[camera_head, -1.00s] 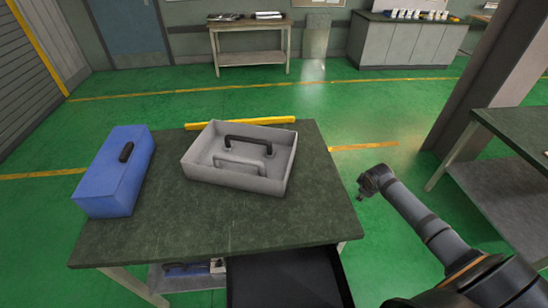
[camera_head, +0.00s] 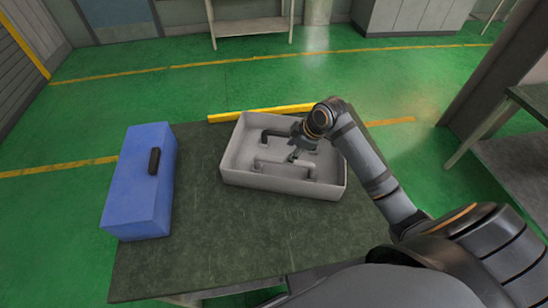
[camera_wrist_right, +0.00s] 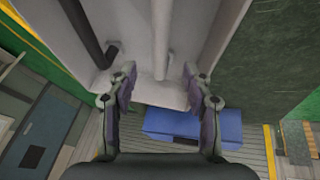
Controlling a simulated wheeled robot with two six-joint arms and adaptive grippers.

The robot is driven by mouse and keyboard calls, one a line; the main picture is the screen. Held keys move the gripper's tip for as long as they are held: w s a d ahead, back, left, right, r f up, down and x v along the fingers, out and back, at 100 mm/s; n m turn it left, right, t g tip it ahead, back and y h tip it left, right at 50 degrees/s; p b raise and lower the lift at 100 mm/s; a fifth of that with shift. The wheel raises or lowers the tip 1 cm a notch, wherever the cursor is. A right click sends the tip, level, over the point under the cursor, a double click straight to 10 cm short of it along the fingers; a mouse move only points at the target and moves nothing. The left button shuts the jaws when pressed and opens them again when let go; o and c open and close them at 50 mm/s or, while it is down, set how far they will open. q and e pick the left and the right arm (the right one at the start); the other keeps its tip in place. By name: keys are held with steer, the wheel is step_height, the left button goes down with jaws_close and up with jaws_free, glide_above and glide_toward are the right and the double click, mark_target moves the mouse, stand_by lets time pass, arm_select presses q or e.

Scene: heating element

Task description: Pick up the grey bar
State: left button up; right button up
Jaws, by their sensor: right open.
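The grey bar (camera_head: 283,166) is a light grey, U-shaped piece lying in a light grey tray (camera_head: 235,172) on the workbench. A dark bar (camera_head: 268,133) of similar shape lies behind it in the tray. My right gripper (camera_head: 294,156) is over the tray, close to the right end of the grey bar. In the right wrist view my right gripper (camera_wrist_right: 160,92) is open, its two fingers apart. There the grey bar (camera_wrist_right: 161,38) runs down toward the gap between them, and the dark bar (camera_wrist_right: 85,35) is to the left. My left gripper is out of view.
A blue toolbox (camera_head: 140,185) stands left of the tray on the dark green bench top (camera_head: 190,255). A yellow strip (camera_head: 258,113) lies along the back edge. The bench front is bare. Another table (camera_head: 510,158) stands far right.

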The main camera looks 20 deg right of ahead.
mark_target(282, 161)
steer(key=x, duration=0.4)
steer(key=shift+s+a+f, duration=0.1)
steer(key=shift+f, duration=0.2)
steer(key=shift+p+x, duration=0.7)
steer(key=shift+x, duration=0.25)
steer(key=x, duration=0.3)
steer(key=shift+f, duration=0.15)
steer(key=c, duration=0.4)
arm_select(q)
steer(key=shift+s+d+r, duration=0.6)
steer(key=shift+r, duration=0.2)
arm_select(e)
jaws_close()
